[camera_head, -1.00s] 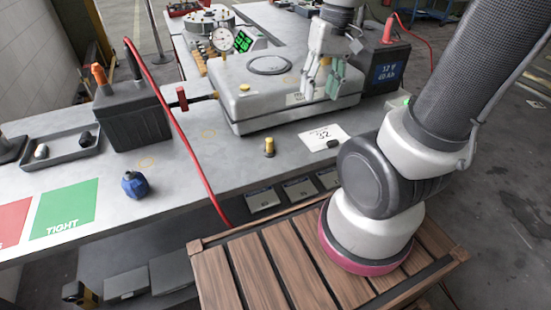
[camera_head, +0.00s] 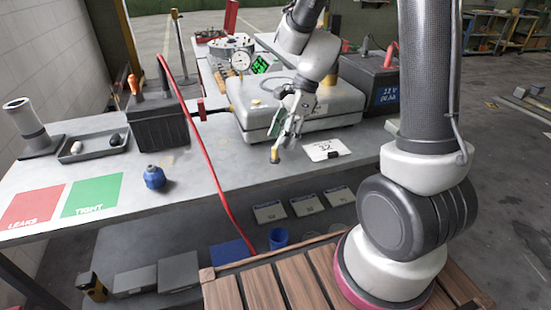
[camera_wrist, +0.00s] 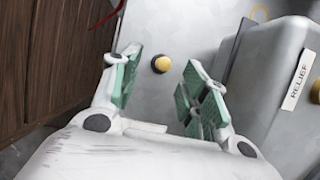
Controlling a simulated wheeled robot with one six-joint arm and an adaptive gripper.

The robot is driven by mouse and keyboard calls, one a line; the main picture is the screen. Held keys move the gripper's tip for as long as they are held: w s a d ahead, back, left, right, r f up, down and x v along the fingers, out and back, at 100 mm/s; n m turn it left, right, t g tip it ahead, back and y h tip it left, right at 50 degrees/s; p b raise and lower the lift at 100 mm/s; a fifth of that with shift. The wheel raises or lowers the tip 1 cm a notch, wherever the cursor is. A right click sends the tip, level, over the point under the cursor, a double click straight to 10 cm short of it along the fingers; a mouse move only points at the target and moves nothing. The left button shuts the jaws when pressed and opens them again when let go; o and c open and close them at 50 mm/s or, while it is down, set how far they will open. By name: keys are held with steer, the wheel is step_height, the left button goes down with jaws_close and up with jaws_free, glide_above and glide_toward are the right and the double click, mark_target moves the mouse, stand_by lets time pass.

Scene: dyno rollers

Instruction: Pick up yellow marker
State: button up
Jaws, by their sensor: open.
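The yellow marker (camera_head: 275,155) is a small upright piece with a yellow top and a dark base. It stands on the grey bench top (camera_head: 225,170), near its front edge. In the wrist view the yellow marker (camera_wrist: 161,64) shows from above, between and just beyond the fingertips. My gripper (camera_head: 285,134) is above and close to the marker. In the wrist view my gripper (camera_wrist: 158,82) is open, with green pads on both sides and nothing between them.
A grey metal case (camera_head: 305,112) stands right behind the marker; its RELIEF label (camera_wrist: 299,80) shows in the wrist view. A white card (camera_head: 323,150) lies to the marker's right. A red cable (camera_head: 208,160) hangs over the bench to the left. A blue piece (camera_head: 154,177) stands further left.

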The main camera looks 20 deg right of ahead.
mark_target(275, 159)
steer(key=x, duration=0.5)
steer(key=shift+w+f, duration=0.2)
steer(key=shift+f, duration=0.15)
steer(key=shift+c, duration=0.2)
steer(key=c, duration=0.9)
